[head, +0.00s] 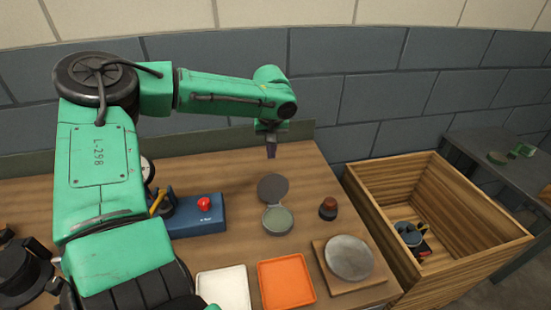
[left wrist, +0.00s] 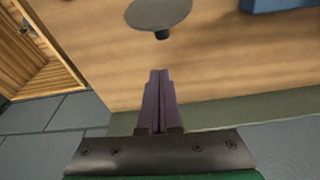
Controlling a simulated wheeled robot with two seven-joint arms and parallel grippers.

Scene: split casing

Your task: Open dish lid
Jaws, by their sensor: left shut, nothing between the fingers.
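The dish (head: 278,221) is a small round grey-green pan on the wooden table. Its dark grey round lid (head: 273,187) stands open, tilted up at the dish's far side. In the left wrist view the lid (left wrist: 158,12) shows as a grey disc with a small knob on its near side; the dish is hidden there. My left gripper (head: 271,153) is shut and empty, above the back of the table behind the lid. Its closed dark fingers (left wrist: 158,78) point toward the lid with a gap between. My right gripper is not in view.
A blue box (head: 208,220) with a red button stands left of the dish. A dark, red-banded knob (head: 328,209) and a round grey plate on a board (head: 348,258) are to the right. White (head: 223,289) and orange (head: 286,284) trays lie in front. A wooden crate (head: 391,228) stands beyond the table's right edge.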

